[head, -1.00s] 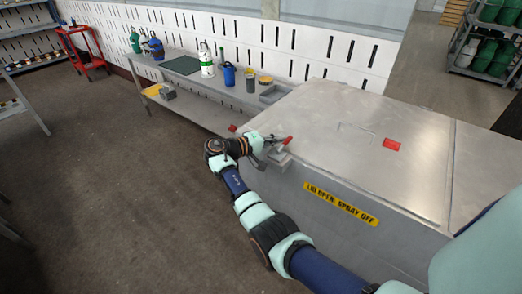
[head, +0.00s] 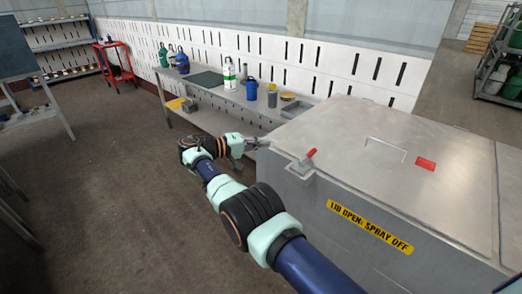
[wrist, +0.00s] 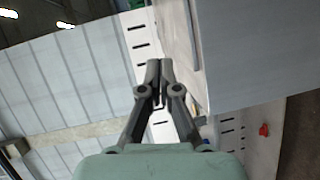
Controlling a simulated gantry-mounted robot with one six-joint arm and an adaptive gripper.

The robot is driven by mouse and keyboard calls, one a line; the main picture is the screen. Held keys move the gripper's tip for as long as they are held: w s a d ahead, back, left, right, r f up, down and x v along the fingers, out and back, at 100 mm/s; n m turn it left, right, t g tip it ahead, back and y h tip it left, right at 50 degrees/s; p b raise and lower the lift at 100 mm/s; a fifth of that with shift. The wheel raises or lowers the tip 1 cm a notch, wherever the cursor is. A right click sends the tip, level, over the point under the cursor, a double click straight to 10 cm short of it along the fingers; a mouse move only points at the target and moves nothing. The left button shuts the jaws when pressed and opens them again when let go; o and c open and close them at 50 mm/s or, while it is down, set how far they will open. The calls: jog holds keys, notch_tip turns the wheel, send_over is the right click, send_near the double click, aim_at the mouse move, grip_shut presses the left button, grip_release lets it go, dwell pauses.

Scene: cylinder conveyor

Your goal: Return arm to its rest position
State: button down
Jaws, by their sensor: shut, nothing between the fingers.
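My gripper (head: 262,143) is at the far end of my arm, near the left edge of the metal cabinet (head: 346,178), in the head view. It is just left of the red-handled lever (head: 311,153) at the cabinet's corner and looks apart from it. In the wrist view, my gripper's two fingers (wrist: 160,68) meet at the tips with nothing between them. The cabinet's grey surface (wrist: 245,50) fills the upper right of that view.
A yellow label (head: 369,226) on the cabinet front reads "LID OPEN: SPRAY OFF". A bench (head: 205,97) with bottles and a blue container (head: 252,89) stands behind my gripper. A red cart (head: 114,62) stands far left. The floor (head: 110,180) left of my arm is clear.

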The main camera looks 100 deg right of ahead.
jog(key=shift+w+r, duration=0.1)
jog(key=shift+w, duration=0.15)
dwell(0.5)
